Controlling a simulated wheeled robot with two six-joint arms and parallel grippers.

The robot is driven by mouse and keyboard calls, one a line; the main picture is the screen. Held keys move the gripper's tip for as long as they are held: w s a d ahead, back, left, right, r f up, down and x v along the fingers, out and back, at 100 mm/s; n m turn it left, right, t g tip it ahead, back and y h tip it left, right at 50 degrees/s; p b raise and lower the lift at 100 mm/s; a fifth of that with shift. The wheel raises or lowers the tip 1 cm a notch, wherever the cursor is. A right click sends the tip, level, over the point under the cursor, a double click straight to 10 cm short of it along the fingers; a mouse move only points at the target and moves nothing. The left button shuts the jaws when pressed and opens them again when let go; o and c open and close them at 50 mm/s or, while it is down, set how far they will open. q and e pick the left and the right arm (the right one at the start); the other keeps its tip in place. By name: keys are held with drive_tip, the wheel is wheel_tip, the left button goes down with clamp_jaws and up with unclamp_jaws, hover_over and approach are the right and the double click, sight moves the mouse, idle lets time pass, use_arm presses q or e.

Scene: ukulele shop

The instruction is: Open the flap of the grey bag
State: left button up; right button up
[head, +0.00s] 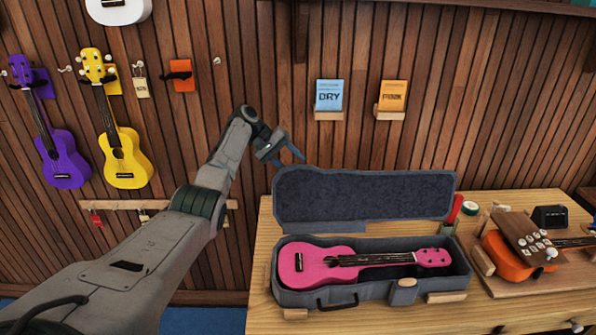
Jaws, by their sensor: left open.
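The grey bag (380,300) is a hard-looking case lying on the wooden table, with a handle and a latch tab on its front. Its flap (365,197) stands raised at the back, its dark lining facing me, so the bag is open. A pink ukulele (318,265) lies inside, its head to the right. My left gripper (288,158) is open and empty just above the flap's upper left corner. I cannot tell whether it touches the flap. My right gripper is not in view.
An orange ukulele (505,258) lies on a wooden board at the right, with a black box (550,217) behind it. Wooden blocks flank the bag's front. Purple (62,150) and yellow (125,160) ukuleles hang on the slatted wall. The table's front left is clear.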

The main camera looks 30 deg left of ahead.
use_arm(q)
drive_tip(key=b+v, duration=0.2)
drive_tip(key=v, duration=0.5)
idle(0.4)
